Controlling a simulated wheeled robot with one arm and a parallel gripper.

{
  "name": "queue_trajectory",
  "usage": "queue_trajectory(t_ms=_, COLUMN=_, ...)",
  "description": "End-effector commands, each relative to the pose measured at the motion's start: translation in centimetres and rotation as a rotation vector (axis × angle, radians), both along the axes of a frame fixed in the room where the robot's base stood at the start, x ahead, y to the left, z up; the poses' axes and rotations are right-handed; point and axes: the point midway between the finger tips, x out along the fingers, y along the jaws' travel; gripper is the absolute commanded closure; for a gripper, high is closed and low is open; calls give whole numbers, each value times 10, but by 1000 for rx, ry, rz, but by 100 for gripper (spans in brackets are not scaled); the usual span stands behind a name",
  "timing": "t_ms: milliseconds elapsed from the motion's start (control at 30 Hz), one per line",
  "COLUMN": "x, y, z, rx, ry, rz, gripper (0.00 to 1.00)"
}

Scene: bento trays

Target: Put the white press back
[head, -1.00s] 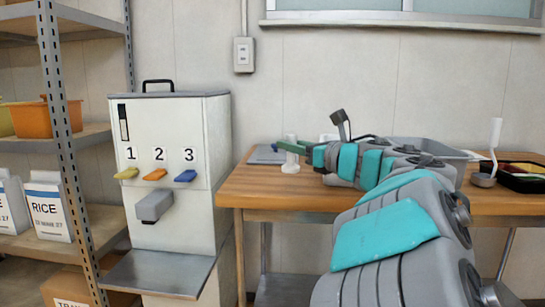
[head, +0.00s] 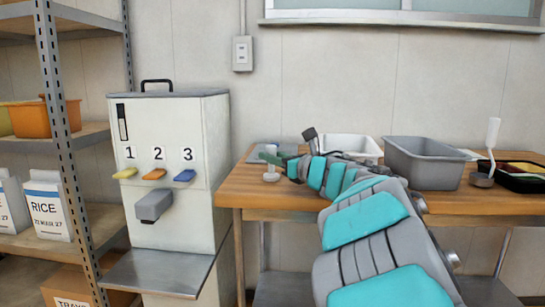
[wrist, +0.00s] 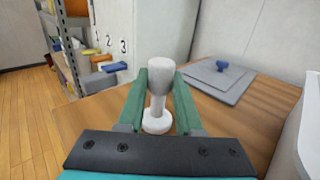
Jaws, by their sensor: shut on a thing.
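The white press (wrist: 157,118), with a rounded top, a narrower stem and a round flat foot, stands upright between the two green fingers of my gripper (wrist: 160,76) in the wrist view.
A grey board (wrist: 215,83) with a blue-knobbed piece (wrist: 222,66) lies right of the press. A dispenser (head: 160,220) stands left of the table.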

Motion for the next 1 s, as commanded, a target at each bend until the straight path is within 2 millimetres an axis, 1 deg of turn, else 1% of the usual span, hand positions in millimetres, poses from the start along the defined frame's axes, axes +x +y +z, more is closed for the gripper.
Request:
queue_trajectory(t_ms=233, x=0, y=0, z=0, rx=0, ry=-1, rz=1, gripper=100)
queue_trajectory(t_ms=367, x=0, y=0, z=-3, rx=-1, ry=-2, rz=1, gripper=100)
queue_trajectory(t_ms=400, x=0, y=1, z=-2, rx=0, ry=-1, rz=1, gripper=64)
queue_trajectory(t_ms=633, x=0, y=1, z=-2, rx=0, ry=-1, rz=1, gripper=38)
queue_trajectory(t_ms=667, x=0, y=0, z=-2, rx=0, ry=-1, rz=1, gripper=36)
queue_trajectory(t_ms=867, x=0, y=0, z=-2, rx=0, ry=-1, rz=1, gripper=36)
queue_trajectory(t_ms=1000, x=0, y=1, z=3, rx=1, ry=-1, rz=1, gripper=36)
